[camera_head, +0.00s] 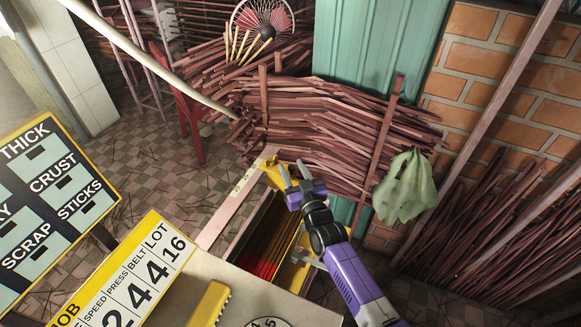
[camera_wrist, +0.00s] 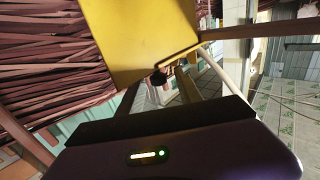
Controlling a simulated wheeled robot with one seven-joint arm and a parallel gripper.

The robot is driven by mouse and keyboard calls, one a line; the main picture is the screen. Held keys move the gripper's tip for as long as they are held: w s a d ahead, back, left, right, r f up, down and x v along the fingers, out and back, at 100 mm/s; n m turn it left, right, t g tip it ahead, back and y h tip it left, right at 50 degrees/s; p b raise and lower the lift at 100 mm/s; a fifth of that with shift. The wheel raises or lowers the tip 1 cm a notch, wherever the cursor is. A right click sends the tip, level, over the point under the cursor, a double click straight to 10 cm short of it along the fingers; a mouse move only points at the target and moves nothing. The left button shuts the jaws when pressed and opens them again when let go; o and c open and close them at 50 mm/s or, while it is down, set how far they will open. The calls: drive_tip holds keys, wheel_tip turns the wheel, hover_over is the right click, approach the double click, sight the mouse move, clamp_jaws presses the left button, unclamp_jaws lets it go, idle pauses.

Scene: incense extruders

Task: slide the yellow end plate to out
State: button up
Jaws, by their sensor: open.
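The yellow end plate (camera_head: 272,176) is at the far end of a long machine bed in the head view, partly hidden behind my gripper. A broad yellow panel, which looks like the same plate, fills the top middle of the wrist view (camera_wrist: 150,40). A dark knob-like part (camera_wrist: 159,77) shows at its lower edge. My gripper (camera_head: 294,174) is open and empty, with its fingers spread right beside the plate. I cannot tell whether a finger touches it. The dark gripper body fills the bottom of the wrist view, and the fingertips are not clear there.
A pale marked rail (camera_head: 236,198) runs along the bed's left side. A large bundle of reddish sticks (camera_head: 335,120) stands behind the plate. A green bag (camera_head: 406,187) hangs on its right. Label boards (camera_head: 140,275) stand at the left front. Tiled floor is open at left.

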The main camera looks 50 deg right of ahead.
drive_tip(key=shift+w+d, duration=0.3)
drive_tip(key=shift+w, duration=0.25)
clamp_jaws()
idle(1.1)
